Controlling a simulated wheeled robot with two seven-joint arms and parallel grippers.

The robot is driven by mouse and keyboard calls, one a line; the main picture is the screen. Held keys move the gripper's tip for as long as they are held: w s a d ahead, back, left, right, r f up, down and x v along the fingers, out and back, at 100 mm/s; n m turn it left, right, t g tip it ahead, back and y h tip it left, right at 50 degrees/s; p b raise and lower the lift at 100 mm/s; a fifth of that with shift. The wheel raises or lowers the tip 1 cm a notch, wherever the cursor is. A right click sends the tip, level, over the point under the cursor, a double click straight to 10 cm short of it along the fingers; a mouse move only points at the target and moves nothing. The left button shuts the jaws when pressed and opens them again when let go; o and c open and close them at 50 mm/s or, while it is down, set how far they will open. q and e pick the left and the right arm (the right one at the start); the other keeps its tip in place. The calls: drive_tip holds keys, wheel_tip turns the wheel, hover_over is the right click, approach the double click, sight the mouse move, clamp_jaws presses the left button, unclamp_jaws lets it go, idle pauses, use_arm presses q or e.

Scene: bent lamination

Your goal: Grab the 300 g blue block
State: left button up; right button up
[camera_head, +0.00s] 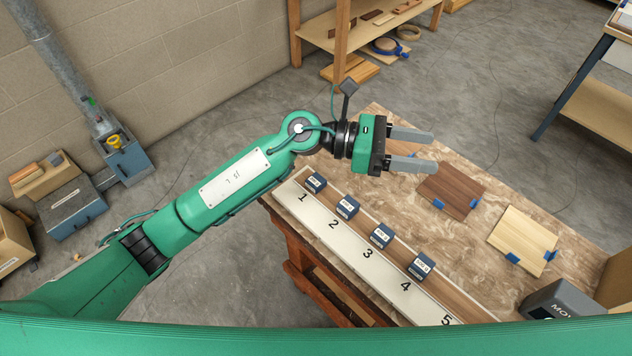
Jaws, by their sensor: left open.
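Several small dark blue blocks with white labels stand in a row along a numbered strip (352,255). One block (315,183) is near number 1, one block (347,207) near 2, one block (381,236) near 3 and one block (420,266) near 4. The labels are too small to read surely, so I cannot tell which is the 300 g block. My left gripper (433,151) is open and empty, fingers pointing right, over the far part of the table, beyond and right of the block near 1. My right gripper is not in view.
On the wooden table (470,270) lie a dark brown board (451,192) and a pale board (522,241), with blue pieces at their edges. A dark grey box (562,300) stands at the right. A wooden shelf (345,40) stands behind, apart from the table.

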use_arm(q)
wheel_tip(320, 180, down, 5)
drive_tip(key=m+g+y, duration=0.1)
drive_tip(key=m+y, duration=0.3)
drive_tip(key=y, duration=0.1)
drive_tip(key=m+t+y, duration=0.4)
drive_tip(key=m+y, duration=0.1)
drive_tip(key=y, duration=0.8)
approach(316, 180)
drive_tip(key=f+p, duration=0.2)
drive_tip(key=f, duration=0.1)
drive_tip(key=shift+s+f, duration=0.2)
drive_tip(key=shift+f, duration=0.1)
drive_tip(key=shift+f+p, duration=0.4)
drive_tip(key=shift+f, duration=0.1)
wheel_tip(316, 180, down, 3)
drive_tip(key=shift+a+f+p, duration=0.1)
drive_tip(key=shift+f+p, duration=0.1)
drive_tip(key=shift+p, duration=0.65)
drive_tip(key=shift+w+f, duration=0.1)
drive_tip(key=shift+f, duration=0.45)
drive_tip(key=c, duration=1.3)
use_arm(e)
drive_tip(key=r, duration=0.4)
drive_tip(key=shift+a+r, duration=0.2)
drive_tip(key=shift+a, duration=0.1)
use_arm(q)
drive_tip(key=shift+r, duration=0.15)
